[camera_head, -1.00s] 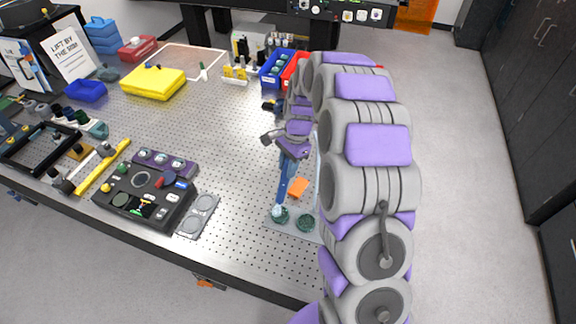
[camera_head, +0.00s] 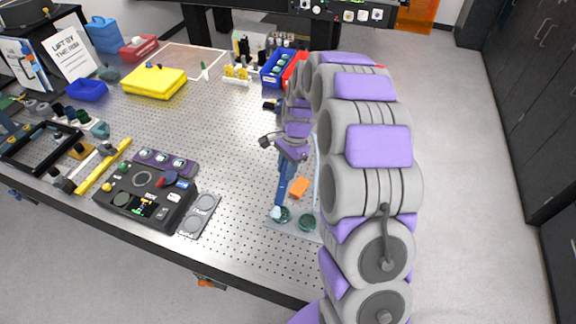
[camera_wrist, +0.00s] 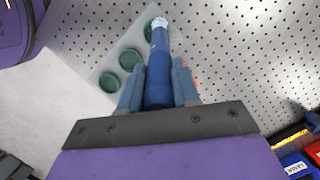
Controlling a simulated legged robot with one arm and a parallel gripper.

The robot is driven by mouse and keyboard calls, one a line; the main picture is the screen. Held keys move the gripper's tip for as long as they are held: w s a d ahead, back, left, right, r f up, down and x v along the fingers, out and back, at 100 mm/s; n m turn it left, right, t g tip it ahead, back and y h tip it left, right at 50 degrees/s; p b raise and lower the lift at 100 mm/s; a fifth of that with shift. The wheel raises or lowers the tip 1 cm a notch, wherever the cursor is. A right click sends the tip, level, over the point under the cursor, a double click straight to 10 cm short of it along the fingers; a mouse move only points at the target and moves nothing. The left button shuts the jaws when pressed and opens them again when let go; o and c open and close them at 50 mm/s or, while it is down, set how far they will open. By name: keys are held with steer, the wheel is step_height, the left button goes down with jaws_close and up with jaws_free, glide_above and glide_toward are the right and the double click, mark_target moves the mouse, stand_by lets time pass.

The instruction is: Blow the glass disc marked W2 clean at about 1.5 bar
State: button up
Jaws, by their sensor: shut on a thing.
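My gripper (camera_wrist: 157,88) is shut on a blue, wand-like blow tool (camera_wrist: 158,65) with a whitish tip. In the head view the tool (camera_head: 285,182) slants down from the gripper (camera_head: 290,155). Three dark green round discs (camera_wrist: 150,31) (camera_wrist: 130,60) (camera_wrist: 109,82) sit in a row on a pale plate (camera_wrist: 98,45). The tool's tip overlaps the disc at the top end of the row in the wrist view; whether it touches, I cannot tell. Two discs (camera_head: 281,214) (camera_head: 307,223) show in the head view; my arm hides the rest. No W2 mark is readable.
A small orange piece (camera_head: 299,187) lies beside the tool. A black control box (camera_head: 145,195) and a grey two-circle plate (camera_head: 198,214) stand to the left. Blue bins (camera_head: 277,68) and a yellow block (camera_head: 154,82) are farther back. The perforated middle (camera_head: 215,135) is mostly clear.

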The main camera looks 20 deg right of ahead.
steer(key=shift+s+a, duration=0.4)
steer(key=shift+a, duration=0.45)
steer(key=shift+s+d, duration=0.1)
steer(key=shift+s, duration=0.1)
steer(key=shift+d, duration=0.2)
steer(key=shift+a, duration=0.3)
steer(key=shift+s+d, duration=0.1)
steer(key=shift+d, duration=0.1)
steer(key=shift+s+d, duration=0.35)
steer(key=shift+d, duration=0.2)
steer(key=shift+s+d, duration=0.3)
steer(key=shift+d, duration=0.05)
